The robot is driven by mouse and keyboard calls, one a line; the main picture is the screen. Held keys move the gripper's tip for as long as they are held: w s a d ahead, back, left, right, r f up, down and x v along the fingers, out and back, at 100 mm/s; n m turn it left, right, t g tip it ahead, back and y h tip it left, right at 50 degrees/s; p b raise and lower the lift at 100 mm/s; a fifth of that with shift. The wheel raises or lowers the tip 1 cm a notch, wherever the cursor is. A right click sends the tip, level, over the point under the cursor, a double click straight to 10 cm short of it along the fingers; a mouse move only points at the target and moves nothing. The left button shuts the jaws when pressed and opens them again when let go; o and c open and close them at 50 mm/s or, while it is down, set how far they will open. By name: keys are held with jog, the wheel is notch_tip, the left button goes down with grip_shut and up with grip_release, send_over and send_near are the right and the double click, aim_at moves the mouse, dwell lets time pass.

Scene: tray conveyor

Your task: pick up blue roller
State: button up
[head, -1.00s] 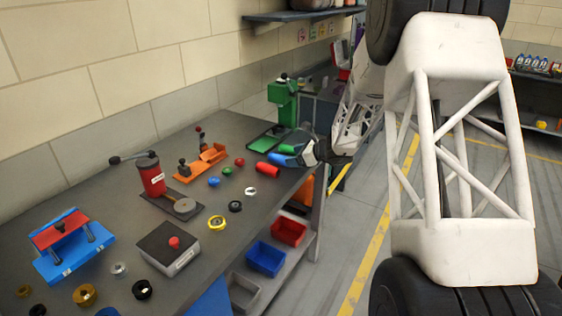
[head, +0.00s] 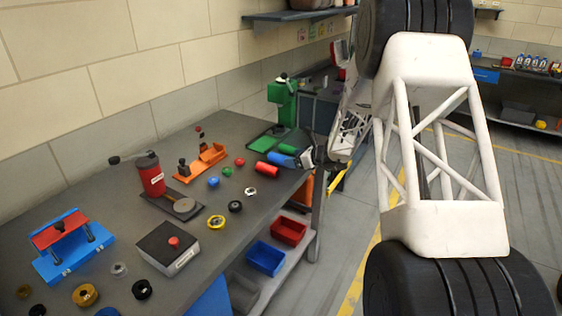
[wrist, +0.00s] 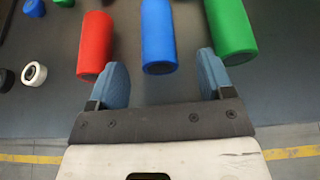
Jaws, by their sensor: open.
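The blue roller (wrist: 158,35) lies on the bench between a red roller (wrist: 95,45) and a green roller (wrist: 230,30) in the wrist view. My gripper (wrist: 162,60) is open, with one blue-grey finger on each side of the blue roller's near end in the picture. No contact shows, and the height of the fingers above the bench is hard to judge. In the head view the blue roller (head: 280,159) lies near the bench's right edge, and my gripper (head: 299,158) is just right of it, partly hidden by the wrist.
A green press (head: 284,100) stands behind the rollers. An orange fixture (head: 203,163) and several coloured rings and caps lie to the left. Red (head: 289,231) and blue (head: 265,258) bins sit on a shelf below the bench edge.

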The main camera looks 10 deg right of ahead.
aim_at(279, 159)
jog(key=shift+w+a+f, duration=0.1)
jog(key=shift+w+a, duration=0.05)
jog(key=shift+x, duration=2.6)
jog(key=shift+a, duration=0.1)
jog(key=c, duration=1.1)
